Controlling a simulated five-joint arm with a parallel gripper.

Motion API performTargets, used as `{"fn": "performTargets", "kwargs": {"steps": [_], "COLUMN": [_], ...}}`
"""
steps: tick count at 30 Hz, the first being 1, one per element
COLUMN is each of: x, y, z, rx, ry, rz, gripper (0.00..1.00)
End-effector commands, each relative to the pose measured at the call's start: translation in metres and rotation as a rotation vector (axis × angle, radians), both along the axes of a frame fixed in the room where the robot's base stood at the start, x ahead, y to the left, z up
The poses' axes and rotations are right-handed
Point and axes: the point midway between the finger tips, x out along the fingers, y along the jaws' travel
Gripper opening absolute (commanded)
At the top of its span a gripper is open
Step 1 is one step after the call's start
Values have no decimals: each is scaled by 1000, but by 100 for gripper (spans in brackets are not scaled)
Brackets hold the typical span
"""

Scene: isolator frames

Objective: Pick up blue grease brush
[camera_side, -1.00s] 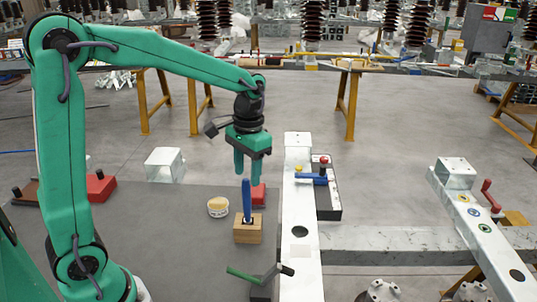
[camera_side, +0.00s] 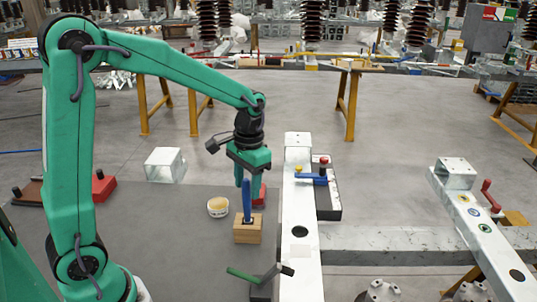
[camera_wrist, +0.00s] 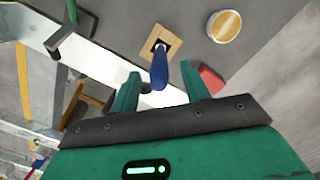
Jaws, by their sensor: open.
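The blue grease brush (camera_side: 247,200) stands upright in a wooden block (camera_side: 247,234) on the grey mat. In the wrist view the brush handle (camera_wrist: 159,72) points toward my gripper, and the wooden block (camera_wrist: 172,36) shows beyond it. My gripper (camera_side: 248,186) is open and points down, at the height of the upper brush handle. In the wrist view its two fingertips (camera_wrist: 162,80) stand apart on either side of the handle's end. I cannot tell whether either finger touches the handle.
A round tub with yellow contents (camera_side: 218,207) stands left of the block. A red block (camera_side: 259,194) lies behind it. A long white metal beam (camera_side: 299,215) runs close on the right. A green-handled tool (camera_side: 243,275) is in front. The mat's left side is clear.

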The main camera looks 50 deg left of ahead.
Motion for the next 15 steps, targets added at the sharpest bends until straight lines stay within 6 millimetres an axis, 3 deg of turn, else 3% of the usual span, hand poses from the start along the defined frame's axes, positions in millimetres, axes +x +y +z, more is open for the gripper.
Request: {"fn": "performTargets", "kwargs": {"steps": [9,15], "x": [-5,-5], "y": [0,0], "z": [-36,-43], "rx": [0,0], "ry": [3,1], "rz": [0,0], "gripper": [46,46]}}
